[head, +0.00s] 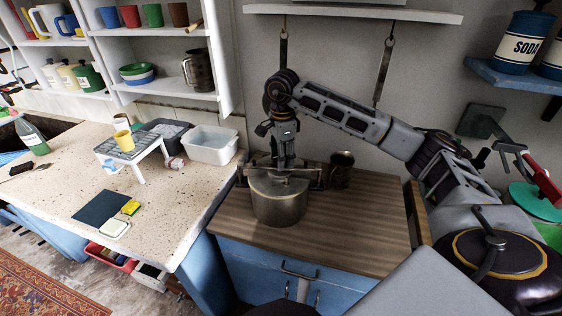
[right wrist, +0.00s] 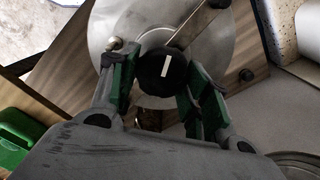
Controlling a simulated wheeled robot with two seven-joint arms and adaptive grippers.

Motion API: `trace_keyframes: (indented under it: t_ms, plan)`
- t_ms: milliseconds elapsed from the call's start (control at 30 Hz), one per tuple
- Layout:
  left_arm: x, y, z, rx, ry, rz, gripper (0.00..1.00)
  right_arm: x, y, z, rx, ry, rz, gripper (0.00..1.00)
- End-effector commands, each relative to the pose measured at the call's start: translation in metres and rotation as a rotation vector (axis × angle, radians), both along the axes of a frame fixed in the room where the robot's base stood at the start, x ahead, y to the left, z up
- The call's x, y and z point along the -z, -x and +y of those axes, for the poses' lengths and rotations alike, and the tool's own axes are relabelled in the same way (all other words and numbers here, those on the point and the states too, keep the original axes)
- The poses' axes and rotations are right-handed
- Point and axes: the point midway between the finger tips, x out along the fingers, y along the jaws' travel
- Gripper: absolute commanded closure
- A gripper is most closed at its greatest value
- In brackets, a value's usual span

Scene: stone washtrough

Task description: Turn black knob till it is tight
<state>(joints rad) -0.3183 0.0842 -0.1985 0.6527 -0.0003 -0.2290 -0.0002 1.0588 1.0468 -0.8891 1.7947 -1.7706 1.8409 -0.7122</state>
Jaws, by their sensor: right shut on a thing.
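A grey metal pot (head: 277,207) with a lid stands on the wooden counter top. In the right wrist view its round metal lid (right wrist: 120,25) fills the top, with a flat metal bar (right wrist: 195,25) running across it. The black knob (right wrist: 163,72), round with a white line mark, sits between the green-padded fingers of my right gripper (right wrist: 160,82). My right gripper is shut on the knob. In the head view this gripper (head: 284,165) points down over the pot and hides the knob. My left gripper is not in view.
The wooden counter top (head: 350,220) is mostly clear around the pot. A dark mug (head: 342,168) stands close behind it to the right. At left, a speckled counter (head: 55,200) holds a white basin (head: 211,145) and a small rack (head: 130,150). A shelf (head: 350,13) hangs above.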

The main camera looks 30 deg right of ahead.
Motion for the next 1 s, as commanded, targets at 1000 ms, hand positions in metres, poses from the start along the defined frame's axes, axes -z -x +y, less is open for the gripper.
trace_keyframes:
  t_ms: [1000]
  plan:
    - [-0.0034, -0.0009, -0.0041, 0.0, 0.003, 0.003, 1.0, 0.0031, 0.001, 0.0014, 0.44, -0.001, 0.007, 0.65]
